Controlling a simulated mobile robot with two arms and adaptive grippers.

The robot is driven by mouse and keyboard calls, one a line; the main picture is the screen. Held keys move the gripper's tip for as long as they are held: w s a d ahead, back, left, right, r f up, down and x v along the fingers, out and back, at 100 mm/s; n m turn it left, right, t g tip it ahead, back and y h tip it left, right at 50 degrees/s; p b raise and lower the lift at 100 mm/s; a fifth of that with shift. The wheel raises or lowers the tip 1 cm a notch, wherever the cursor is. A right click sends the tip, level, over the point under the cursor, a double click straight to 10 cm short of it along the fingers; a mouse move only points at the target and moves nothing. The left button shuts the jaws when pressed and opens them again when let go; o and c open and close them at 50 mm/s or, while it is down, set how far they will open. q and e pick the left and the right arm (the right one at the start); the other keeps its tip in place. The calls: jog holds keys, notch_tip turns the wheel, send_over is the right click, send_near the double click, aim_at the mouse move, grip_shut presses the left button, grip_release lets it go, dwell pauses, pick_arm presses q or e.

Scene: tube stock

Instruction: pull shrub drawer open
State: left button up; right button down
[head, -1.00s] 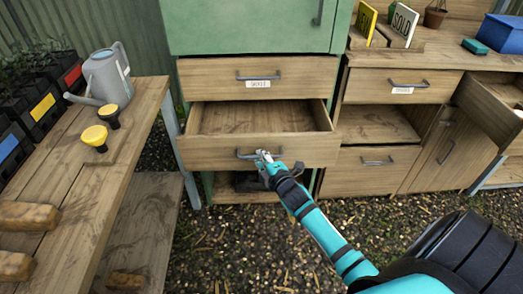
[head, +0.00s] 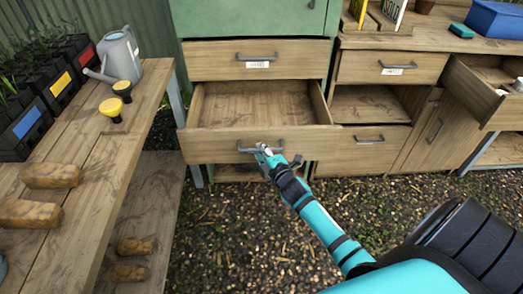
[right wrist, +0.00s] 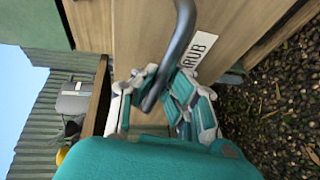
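The shrub drawer (head: 190,146) is a wooden drawer low in the green cabinet, standing well open and looking empty inside. Its dark bar handle (head: 245,148) is on the front. In the right wrist view the handle (right wrist: 183,35) runs between my fingers, beside a white label (right wrist: 196,50) ending in "RUB". My right gripper (head: 268,154) is at the handle in the head view. In the right wrist view the gripper (right wrist: 160,100) has its fingers closed around the bar. My left gripper is not in view.
Another drawer (head: 215,60) above is shut. A wooden workbench (head: 125,135) stands at left with a watering can (head: 122,55) and yellow-topped items. At right, another drawer (head: 470,95) juts out. Gravel floor (head: 225,235) in front is clear.

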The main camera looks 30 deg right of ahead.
jog(key=c, duration=1.4)
grip_release()
jog(key=shift+s, duration=0.25)
jog(key=v, duration=1.1)
jog(key=shift+s+r, duration=0.2)
jog(key=shift+s, duration=0.05)
jog(key=shift+f, duration=0.1)
